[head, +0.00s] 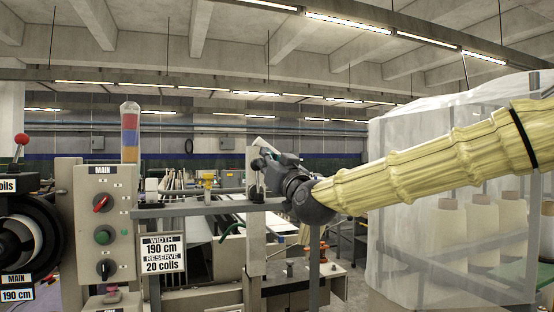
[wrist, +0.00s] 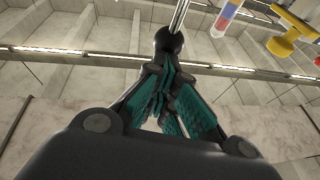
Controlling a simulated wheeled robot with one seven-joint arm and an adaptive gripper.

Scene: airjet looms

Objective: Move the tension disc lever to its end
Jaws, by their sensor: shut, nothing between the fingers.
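In the wrist view a dark ball knob (wrist: 168,39) sits on the end of a thin metal rod (wrist: 181,14); it looks like the tension disc lever. My gripper (wrist: 165,68) has teal-padded fingers drawn together, with the tips right at the knob. I cannot tell whether they touch it. In the head view my gripper (head: 262,160) is at the top of a pale upright post (head: 255,215). The lever cannot be made out there, and my arm and gripper hide part of that area.
A grey control box (head: 105,222) with knobs and a signal tower (head: 130,132) stand at left. A yellow part (head: 208,183) sits on the horizontal rail left of the post. A translucent sheeted stack (head: 450,240) fills the right. A width sign (head: 162,253) hangs below the rail.

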